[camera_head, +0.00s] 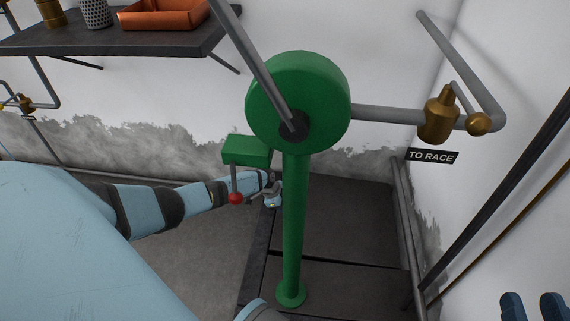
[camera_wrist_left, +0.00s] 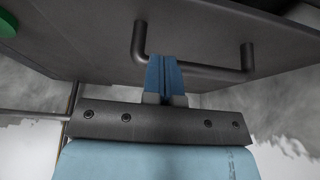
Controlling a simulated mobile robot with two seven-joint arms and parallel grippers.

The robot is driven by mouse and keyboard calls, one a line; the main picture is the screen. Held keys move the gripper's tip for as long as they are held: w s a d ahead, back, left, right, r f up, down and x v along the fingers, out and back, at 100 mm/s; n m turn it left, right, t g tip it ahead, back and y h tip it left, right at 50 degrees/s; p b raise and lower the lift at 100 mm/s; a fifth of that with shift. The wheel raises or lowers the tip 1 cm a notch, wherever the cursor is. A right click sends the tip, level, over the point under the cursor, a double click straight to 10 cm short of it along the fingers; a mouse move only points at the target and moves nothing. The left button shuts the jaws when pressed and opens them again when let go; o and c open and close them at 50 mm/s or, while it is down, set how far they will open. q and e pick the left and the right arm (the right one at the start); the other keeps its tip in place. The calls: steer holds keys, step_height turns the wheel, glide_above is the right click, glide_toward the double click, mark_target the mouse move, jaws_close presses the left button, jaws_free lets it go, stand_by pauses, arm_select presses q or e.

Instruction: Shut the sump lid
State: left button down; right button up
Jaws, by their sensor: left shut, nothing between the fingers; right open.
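The sump lid appears as a dark grey plate (camera_wrist_left: 90,45) in the left wrist view, with a bent bar handle (camera_wrist_left: 205,68) on its face. It looks tilted up over the gripper. In the head view a dark panel (camera_head: 345,220) behind the green post seems to be the lid; its exact angle is hard to tell. My left gripper (camera_wrist_left: 163,62) is shut and empty, its blue fingertips at the left part of the handle; I cannot tell whether they touch. In the head view the left hand is partly hidden near the post. My right gripper (camera_head: 532,306) is open and empty at the lower right.
A green pump (camera_head: 325,95) on a post (camera_head: 293,230) stands in the middle, with a grey lever (camera_head: 250,55) and red-knobbed rod (camera_head: 235,198). A pipe with a brass valve (camera_head: 437,120) runs right. A shelf (camera_head: 100,43) with an orange tray (camera_head: 163,14) hangs upper left.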

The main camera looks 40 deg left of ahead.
arm_select(q)
steer(key=f, duration=0.3)
steer(key=shift+s+a+f, duration=0.1)
steer(key=shift+a+f, duration=0.1)
steer(key=shift+s+f, duration=0.1)
steer(key=shift+f, duration=0.1)
arm_select(e)
steer(key=shift+s+a, duration=0.15)
steer(key=shift+s, duration=0.05)
arm_select(q)
steer(key=shift+s+f, duration=0.1)
arm_select(e)
steer(key=shift+r, duration=0.1)
arm_select(q)
steer(key=shift+s+a+r, duration=0.1)
steer(key=shift+a+r, duration=0.05)
steer(key=shift+r, duration=0.05)
steer(key=p+v, duration=0.7)
steer(key=v, duration=0.7)
steer(key=shift+w+p, duration=0.35)
steer(key=shift+p, duration=0.05)
arm_select(e)
steer(key=shift+s+a+r+m+g+h, duration=0.4)
steer(key=shift+s+m, duration=0.3)
steer(key=shift+m, duration=0.35)
steer(key=shift+s+a+r+m+g+h, duration=0.15)
steer(key=shift+s+a+r+m, duration=0.35)
steer(key=shift+m, duration=0.55)
